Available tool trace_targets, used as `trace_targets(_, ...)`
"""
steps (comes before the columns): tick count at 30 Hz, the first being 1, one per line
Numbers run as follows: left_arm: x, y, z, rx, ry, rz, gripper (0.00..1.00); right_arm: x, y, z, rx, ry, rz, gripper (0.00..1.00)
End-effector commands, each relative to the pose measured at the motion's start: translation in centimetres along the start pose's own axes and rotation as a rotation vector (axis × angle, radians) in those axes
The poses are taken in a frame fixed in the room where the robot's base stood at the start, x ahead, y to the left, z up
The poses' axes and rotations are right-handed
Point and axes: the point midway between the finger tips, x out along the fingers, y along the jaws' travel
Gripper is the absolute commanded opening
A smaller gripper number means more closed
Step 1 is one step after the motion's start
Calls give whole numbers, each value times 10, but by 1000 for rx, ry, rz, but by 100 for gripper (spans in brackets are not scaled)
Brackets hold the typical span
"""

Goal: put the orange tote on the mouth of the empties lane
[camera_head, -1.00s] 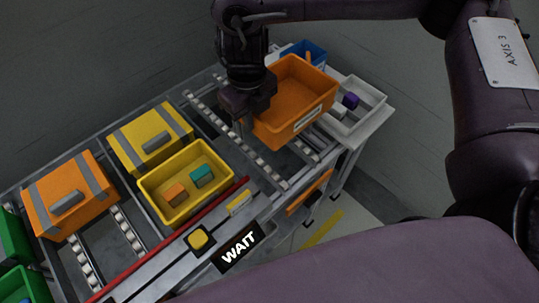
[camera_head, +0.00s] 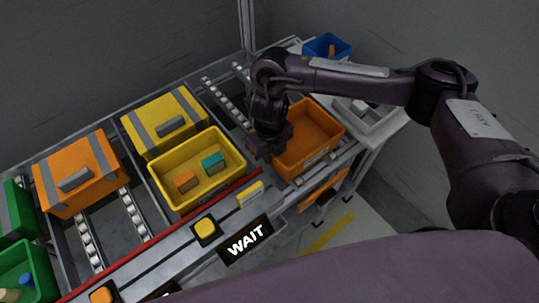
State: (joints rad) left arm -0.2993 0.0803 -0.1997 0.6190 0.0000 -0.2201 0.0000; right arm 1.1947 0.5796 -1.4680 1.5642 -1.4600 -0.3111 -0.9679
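The orange tote (camera_head: 308,139) is open-topped and looks empty. It sits low over the rightmost roller lane (camera_head: 226,99), near that lane's front end; whether its bottom rests fully on the rollers is hidden. An orange plate (camera_head: 323,190) shows on the frame below it. My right gripper (camera_head: 270,148) reaches down at the tote's left wall and appears shut on its rim; the fingertips are mostly hidden. My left gripper is not in view.
A yellow tote (camera_head: 198,174) with an orange and a teal block stands just left. A yellow lidded box (camera_head: 163,124) and an orange one (camera_head: 79,176) stand farther left. A grey tray (camera_head: 378,118) and blue bin (camera_head: 326,46) are right. A WAIT sign (camera_head: 246,240) fronts the rail.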

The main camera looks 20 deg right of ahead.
Motion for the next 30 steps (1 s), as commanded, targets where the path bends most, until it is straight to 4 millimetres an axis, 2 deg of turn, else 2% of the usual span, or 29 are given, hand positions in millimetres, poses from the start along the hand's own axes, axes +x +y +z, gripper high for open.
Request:
trace_targets(12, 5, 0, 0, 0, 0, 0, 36, 6, 0, 1, 0, -2, -1, 0)
trace_targets(13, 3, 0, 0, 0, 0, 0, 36, 5, 0, 0, 0, -2, 0, 7)
trace_targets(17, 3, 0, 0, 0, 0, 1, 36, 4, 0, 0, 0, -1, 0, 24)
trace_targets(26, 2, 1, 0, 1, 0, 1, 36, 3, 0, 0, 0, -1, 0, 25)
trace_targets(30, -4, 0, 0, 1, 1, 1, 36, -10, -1, 2, -1, -5, -1, 25)
